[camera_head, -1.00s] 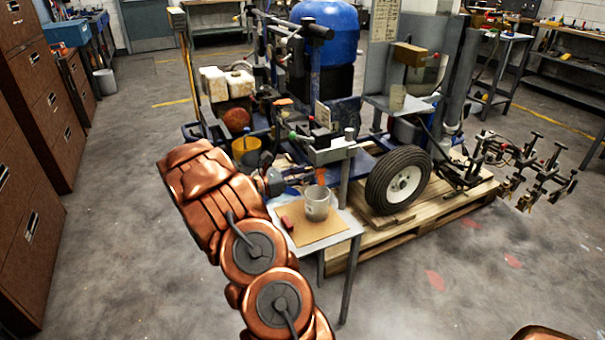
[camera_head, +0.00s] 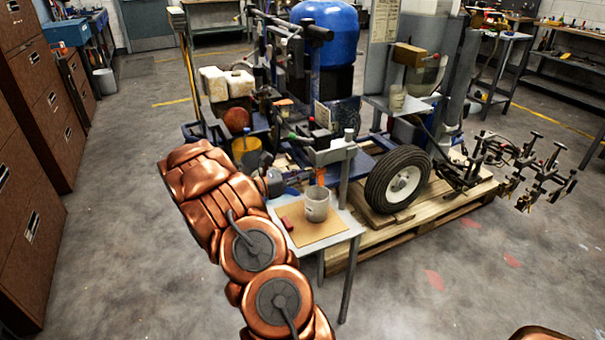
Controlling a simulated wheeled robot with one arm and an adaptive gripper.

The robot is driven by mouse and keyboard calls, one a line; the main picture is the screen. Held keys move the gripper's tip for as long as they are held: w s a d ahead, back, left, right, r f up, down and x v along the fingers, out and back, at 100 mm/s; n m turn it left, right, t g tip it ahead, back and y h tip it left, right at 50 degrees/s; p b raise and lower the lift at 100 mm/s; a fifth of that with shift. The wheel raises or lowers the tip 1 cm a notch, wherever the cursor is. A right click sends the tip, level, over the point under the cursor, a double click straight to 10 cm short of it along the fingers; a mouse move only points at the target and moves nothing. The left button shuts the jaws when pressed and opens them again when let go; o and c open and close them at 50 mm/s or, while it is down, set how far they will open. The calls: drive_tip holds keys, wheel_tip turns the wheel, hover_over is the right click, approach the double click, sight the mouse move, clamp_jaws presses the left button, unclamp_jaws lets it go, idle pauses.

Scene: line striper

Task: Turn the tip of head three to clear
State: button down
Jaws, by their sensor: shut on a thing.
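My copper-coloured arm reaches up from the bottom and bends towards the front of the striper. At its far end a small grey part of my gripper (camera_head: 274,182) shows beside the machine's front, left of the small table. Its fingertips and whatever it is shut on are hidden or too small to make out. A row of spray heads (camera_head: 522,170) with dark clamps and brassy tips hangs off the right side of the striper, well away from my gripper. I cannot tell which is head three or how its tip is turned.
A small table (camera_head: 352,226) holds a brown board (camera_head: 318,236), a grey mug (camera_head: 316,203) and a red block (camera_head: 287,222). Brown cabinets (camera_head: 35,120) line the left; floor between is clear.

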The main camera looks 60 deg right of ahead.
drive_tip(key=shift+r+n+p, duration=0.1)
drive_tip(key=shift+n+p, duration=1.4)
drive_tip(key=shift+p, duration=1.7)
drive_tip(key=shift+n+p, duration=1.7)
drive_tip(key=shift+p, duration=1.1)
drive_tip(key=shift+n+p, duration=1.4)
drive_tip(key=shift+p, duration=0.05)
drive_tip(key=n+p, duration=0.4)
drive_tip(key=n, duration=0.4)
drive_tip(key=shift+n, duration=0.4)
